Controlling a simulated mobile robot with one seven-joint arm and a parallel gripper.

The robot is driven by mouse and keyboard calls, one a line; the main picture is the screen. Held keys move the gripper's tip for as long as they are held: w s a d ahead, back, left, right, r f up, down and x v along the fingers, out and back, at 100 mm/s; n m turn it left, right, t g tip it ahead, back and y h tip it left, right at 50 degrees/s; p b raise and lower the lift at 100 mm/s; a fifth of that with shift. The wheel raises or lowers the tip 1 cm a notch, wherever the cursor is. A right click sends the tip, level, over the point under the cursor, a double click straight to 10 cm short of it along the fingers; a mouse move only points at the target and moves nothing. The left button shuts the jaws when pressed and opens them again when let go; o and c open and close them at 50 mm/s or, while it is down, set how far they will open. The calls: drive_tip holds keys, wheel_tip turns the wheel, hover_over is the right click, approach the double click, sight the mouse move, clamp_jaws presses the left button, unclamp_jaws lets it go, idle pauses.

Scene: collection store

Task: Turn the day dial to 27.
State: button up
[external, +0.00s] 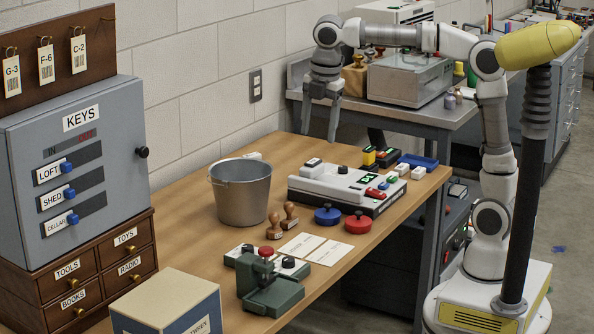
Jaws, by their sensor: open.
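My gripper (319,137) hangs with its fingers pointing down, high above the back of the wooden table. The fingers are apart with nothing between them. Below it stands a white device (318,188) with a small black knob, a green display and red and green buttons. Nearer the front is a green press (270,296) with a red knob. I cannot tell which knob is the day dial, and no number is readable. My gripper touches none of them.
A metal bucket (241,194) stands left of the white device. Two wooden stamps (290,215), blue (328,217) and red (358,225) round pads and paper cards (301,246) lie between device and press. A grey key cabinet (75,180) and a box (168,306) are at left.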

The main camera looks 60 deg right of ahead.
drive_tip(key=w+a+f+n+g+p, duration=0.1)
drive_tip(key=w+a+n+g+p, duration=0.1)
drive_tip(key=w+a+n+p, duration=0.45)
drive_tip(key=n+b, duration=0.2)
approach(288, 259)
drive_tip(key=shift+y, duration=0.4)
drive_tip(key=f+b, duration=0.1)
drive_tip(key=f, duration=0.2)
drive_tip(key=f+b, duration=0.3)
drive_tip(key=f, duration=0.2)
drive_tip(key=shift+s+d+f, duration=0.15)
drive_tip(key=shift+d+f, duration=0.15)
drive_tip(key=shift+d, duration=0.1)
drive_tip(key=shift+c, duration=0.3)
clamp_jaws()
